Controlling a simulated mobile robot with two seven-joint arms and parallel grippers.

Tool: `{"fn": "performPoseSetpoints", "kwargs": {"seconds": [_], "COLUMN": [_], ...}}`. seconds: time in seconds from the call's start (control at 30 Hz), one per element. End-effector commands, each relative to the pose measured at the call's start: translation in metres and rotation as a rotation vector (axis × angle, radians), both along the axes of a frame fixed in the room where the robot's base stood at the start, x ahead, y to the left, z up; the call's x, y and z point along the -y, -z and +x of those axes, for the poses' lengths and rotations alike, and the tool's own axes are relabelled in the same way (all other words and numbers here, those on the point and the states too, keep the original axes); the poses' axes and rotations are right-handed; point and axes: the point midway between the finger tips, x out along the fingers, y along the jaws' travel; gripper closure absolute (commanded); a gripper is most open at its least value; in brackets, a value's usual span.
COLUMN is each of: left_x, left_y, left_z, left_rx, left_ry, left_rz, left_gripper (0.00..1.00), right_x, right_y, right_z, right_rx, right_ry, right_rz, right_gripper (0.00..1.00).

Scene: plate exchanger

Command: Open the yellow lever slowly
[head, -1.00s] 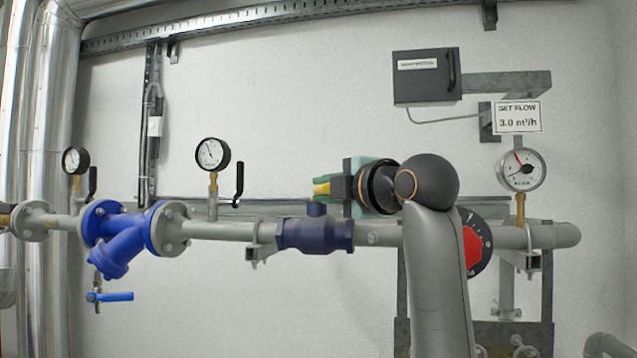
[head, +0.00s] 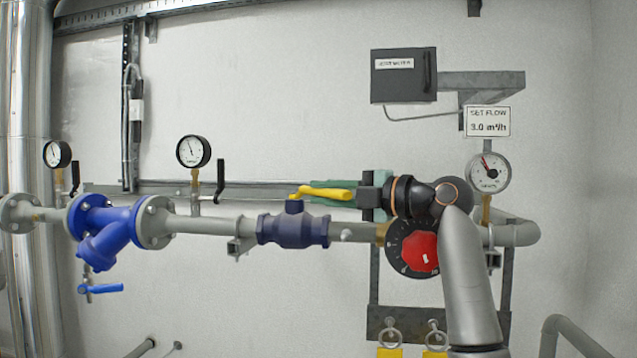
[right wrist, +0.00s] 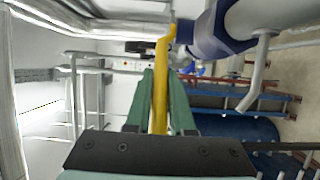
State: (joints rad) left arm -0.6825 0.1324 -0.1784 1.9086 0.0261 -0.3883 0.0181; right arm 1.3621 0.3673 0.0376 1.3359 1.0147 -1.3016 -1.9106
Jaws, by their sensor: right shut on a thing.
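The yellow lever (head: 325,193) sits on top of the dark blue valve (head: 293,230) and points right, roughly along the pipe. My right gripper (head: 340,194) comes from the right, its green fingers on either side of the lever. In the right wrist view the lever (right wrist: 160,85) runs between the two green fingers (right wrist: 161,78) of my right gripper, which is shut on it. The valve body (right wrist: 208,35) lies beyond the fingertips. My left gripper is not in view.
A black dial with a red centre (head: 422,252) is partly behind my right arm. A round gauge (head: 489,172) hangs below the set flow sign (head: 488,121). A blue strainer (head: 105,228) and another gauge (head: 193,151) are to the left. The wall above the lever is clear.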

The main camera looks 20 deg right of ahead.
Motion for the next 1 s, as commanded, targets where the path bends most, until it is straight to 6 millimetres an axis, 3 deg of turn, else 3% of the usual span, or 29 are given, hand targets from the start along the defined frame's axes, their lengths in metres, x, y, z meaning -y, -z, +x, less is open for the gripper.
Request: {"fn": "performPoseSetpoints", "kwargs": {"seconds": [0.53, 0.57, 0.8, 1.0], "left_x": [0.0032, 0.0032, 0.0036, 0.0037], "left_y": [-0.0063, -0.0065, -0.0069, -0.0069], "left_z": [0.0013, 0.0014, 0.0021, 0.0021], "left_rx": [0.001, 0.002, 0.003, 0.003], "left_ry": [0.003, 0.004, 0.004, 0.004], "left_rz": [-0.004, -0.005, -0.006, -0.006], "left_gripper": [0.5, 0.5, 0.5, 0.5], "right_x": [0.0058, 0.0058, 0.0043, 0.0037], "right_y": [-0.0002, -0.0002, -0.0003, -0.0003], "right_z": [0.0011, 0.0011, 0.0009, 0.0008], "right_rx": [0.0, 0.0, 0.0, 0.001], "right_ry": [-0.017, -0.017, -0.02, -0.022], "right_rz": [0.001, 0.001, 0.001, 0.001], "right_gripper": [1.0, 0.77, 0.5, 0.49]}}
